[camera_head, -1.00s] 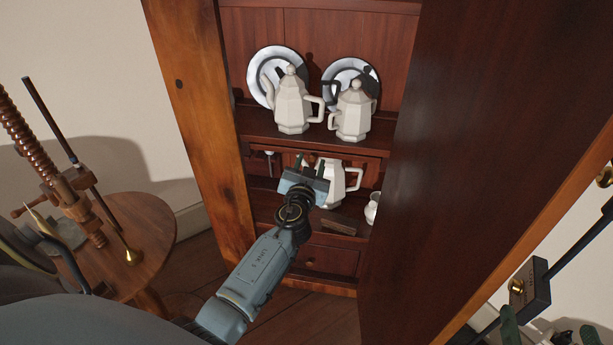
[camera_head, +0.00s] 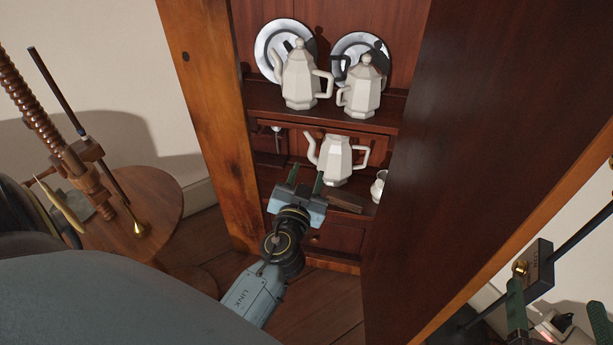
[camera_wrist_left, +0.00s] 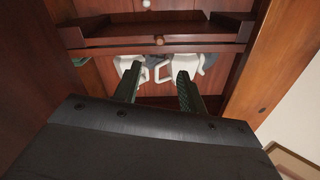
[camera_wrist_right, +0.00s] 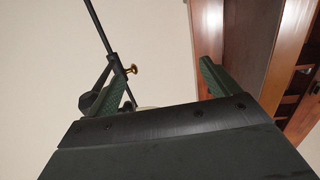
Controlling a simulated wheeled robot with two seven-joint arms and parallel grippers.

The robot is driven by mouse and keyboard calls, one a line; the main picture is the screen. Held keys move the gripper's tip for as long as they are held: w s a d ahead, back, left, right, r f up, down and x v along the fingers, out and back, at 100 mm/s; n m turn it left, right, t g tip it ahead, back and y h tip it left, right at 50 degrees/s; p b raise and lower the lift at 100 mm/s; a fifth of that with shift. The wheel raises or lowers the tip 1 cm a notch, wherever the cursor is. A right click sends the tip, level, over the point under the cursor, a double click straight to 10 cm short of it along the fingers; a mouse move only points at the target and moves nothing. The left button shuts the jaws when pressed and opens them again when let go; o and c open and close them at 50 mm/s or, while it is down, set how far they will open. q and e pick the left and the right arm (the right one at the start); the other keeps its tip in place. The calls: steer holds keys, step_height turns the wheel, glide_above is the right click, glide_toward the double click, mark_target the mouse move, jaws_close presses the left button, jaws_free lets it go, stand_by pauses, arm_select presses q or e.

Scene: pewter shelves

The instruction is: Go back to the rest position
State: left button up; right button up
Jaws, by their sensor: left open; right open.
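My left gripper (camera_head: 306,184) is open and empty, in front of the lower part of the cabinet. Its two green fingers also stand apart in the left wrist view (camera_wrist_left: 158,78). A white lidless teapot (camera_head: 337,158) stands upright on the middle shelf just beyond the fingers, apart from them in the picture. My right gripper (camera_head: 557,308) is at the bottom right corner, partly cut off. In the right wrist view (camera_wrist_right: 158,80) its fingers are open with nothing between them.
The wooden cabinet (camera_head: 212,130) holds two lidded white pots (camera_head: 299,82) (camera_head: 361,95) before two plates on its upper shelf. A small white jug (camera_head: 378,187) is on the lower shelf. The open door (camera_head: 440,160) stands between my grippers. A round table (camera_head: 150,190) is left.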

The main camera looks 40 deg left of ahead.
stand_by(0.4)
